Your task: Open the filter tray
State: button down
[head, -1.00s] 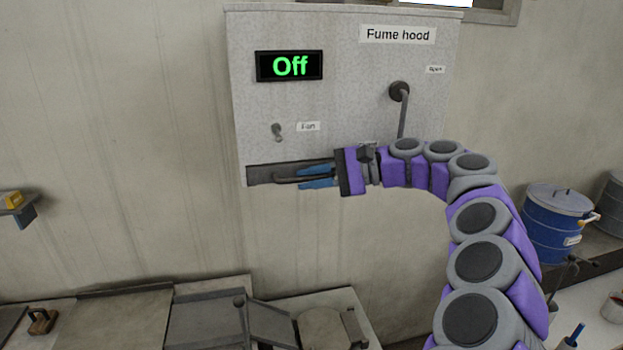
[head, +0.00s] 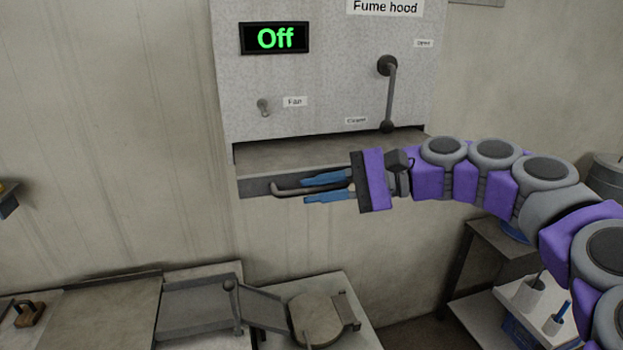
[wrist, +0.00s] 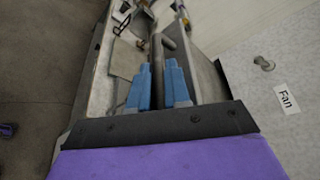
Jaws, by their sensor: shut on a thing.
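The filter tray (head: 255,187) is a grey drawer at the bottom of the fume hood (head: 330,95), and it stands pulled out, with its top surface showing. Its dark bar handle (head: 285,190) runs along the front. My gripper (head: 310,189) has blue fingers above and below the handle and is shut on it. In the wrist view, the handle (wrist: 157,50) passes between the two blue fingers (wrist: 158,90). The right part of the tray front is hidden behind my gripper.
The hood carries an "Off" display (head: 275,38), a fan switch (head: 263,107) and a lever (head: 389,95) pointing down. Below is a bench with a metal plate (head: 110,310) and a round disc (head: 316,318). A white shelf with cups (head: 530,293) stands at the right.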

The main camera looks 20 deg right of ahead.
jog(key=s, duration=0.5)
jog(key=shift+b, duration=0.3)
jog(key=c, duration=1.5)
grip_release()
jog(key=shift+o, duration=0.3)
jog(key=shift+d, duration=0.1)
jog(key=p+v, duration=0.9)
jog(key=v, duration=0.8)
jog(key=shift+p, duration=0.4)
